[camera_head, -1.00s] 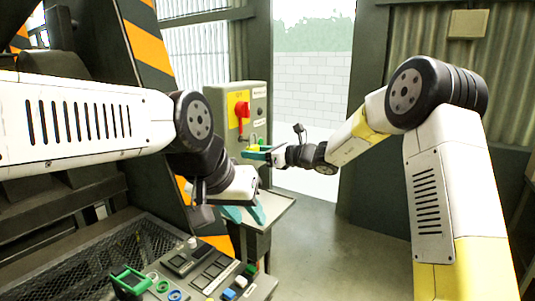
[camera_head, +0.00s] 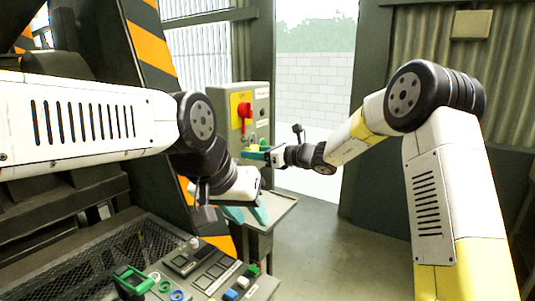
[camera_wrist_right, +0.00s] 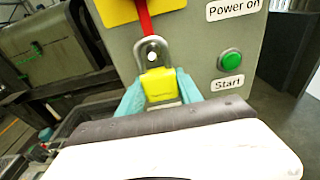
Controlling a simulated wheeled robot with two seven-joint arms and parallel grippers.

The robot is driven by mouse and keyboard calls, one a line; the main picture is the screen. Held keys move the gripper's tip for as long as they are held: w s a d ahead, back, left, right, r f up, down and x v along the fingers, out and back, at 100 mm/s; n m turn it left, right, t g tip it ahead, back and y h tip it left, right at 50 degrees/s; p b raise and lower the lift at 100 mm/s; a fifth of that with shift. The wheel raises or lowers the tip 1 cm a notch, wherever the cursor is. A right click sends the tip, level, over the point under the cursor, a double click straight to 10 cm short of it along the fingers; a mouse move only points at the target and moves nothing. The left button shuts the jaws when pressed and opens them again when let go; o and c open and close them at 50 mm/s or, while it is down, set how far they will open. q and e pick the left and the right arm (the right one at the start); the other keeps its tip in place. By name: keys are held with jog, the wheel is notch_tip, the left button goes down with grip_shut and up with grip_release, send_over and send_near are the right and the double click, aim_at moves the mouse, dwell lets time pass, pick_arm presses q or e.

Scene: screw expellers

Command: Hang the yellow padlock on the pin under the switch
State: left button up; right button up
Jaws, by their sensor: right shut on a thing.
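The yellow padlock (camera_wrist_right: 160,85) is between the teal fingers of my right gripper (camera_wrist_right: 160,98), upright with its grey shackle (camera_wrist_right: 137,54) pointing up. The pin's round end (camera_wrist_right: 152,56) shows inside the shackle loop, just below the red switch handle (camera_wrist_right: 147,20). I cannot tell how far the pin passes through. In the head view my right gripper (camera_head: 255,154) is at the front of the switch box (camera_head: 225,100), under the red switch (camera_head: 244,110). My left gripper (camera_head: 246,215) is empty, its teal fingers apart, low in front of the small table.
A green start button (camera_wrist_right: 230,60) is right of the padlock on the box face. The small grey table (camera_head: 283,207) stands below the box. A control panel (camera_head: 205,268) with coloured buttons is at the lower left. Open floor lies to the right.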

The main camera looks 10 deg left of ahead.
jog(key=shift+x, duration=0.8)
jog(key=shift+a+r, duration=0.1)
jog(key=shift+r, duration=0.2)
jog(key=shift+a+f, duration=0.1)
jog(key=shift+f, duration=0.3)
